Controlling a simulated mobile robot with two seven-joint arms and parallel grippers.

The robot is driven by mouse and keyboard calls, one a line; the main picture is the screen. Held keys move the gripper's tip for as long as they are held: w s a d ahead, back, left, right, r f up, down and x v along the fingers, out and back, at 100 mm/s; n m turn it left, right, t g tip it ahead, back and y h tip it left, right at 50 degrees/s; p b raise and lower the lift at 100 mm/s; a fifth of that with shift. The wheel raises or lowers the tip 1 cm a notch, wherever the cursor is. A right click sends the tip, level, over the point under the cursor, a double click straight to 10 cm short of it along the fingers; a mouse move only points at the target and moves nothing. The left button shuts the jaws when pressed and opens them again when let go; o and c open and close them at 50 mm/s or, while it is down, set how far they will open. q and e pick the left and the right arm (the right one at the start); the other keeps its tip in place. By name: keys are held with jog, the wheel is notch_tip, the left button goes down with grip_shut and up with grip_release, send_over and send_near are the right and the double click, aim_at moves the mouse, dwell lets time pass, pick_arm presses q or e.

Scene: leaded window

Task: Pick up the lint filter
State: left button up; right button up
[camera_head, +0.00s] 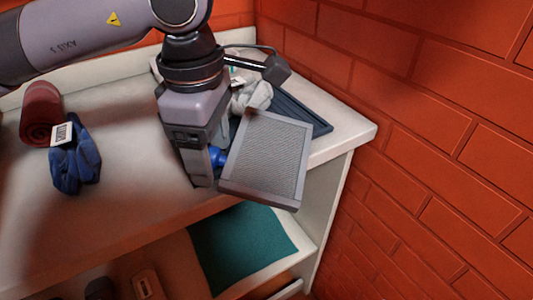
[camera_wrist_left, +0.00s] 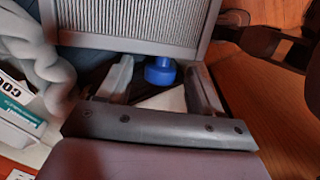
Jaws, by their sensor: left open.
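The lint filter (camera_head: 267,158) is a grey framed panel with a fine mesh. In the head view it lies tilted at the right end of the upper shelf, its near edge reaching past the shelf's front edge. In the left wrist view the filter (camera_wrist_left: 135,22) fills the top, just beyond the fingertips. My left gripper (camera_head: 208,166) points down right beside the filter's left side. In the left wrist view the gripper (camera_wrist_left: 160,72) is open with no filter between its fingers. Whether a finger touches the frame I cannot tell. My right gripper is not in view.
A blue cap (camera_head: 218,157) shows between the fingers and filter. Grey cloth (camera_head: 252,95) and a dark slatted panel (camera_head: 300,112) lie behind. Blue gloves (camera_head: 76,160) and a red roll (camera_head: 41,115) are at left. A brick wall (camera_head: 430,130) closes the right; a teal mat (camera_head: 240,250) lies below.

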pick_arm(q)
jog(key=c, duration=1.2)
jog(key=shift+r, duration=0.2)
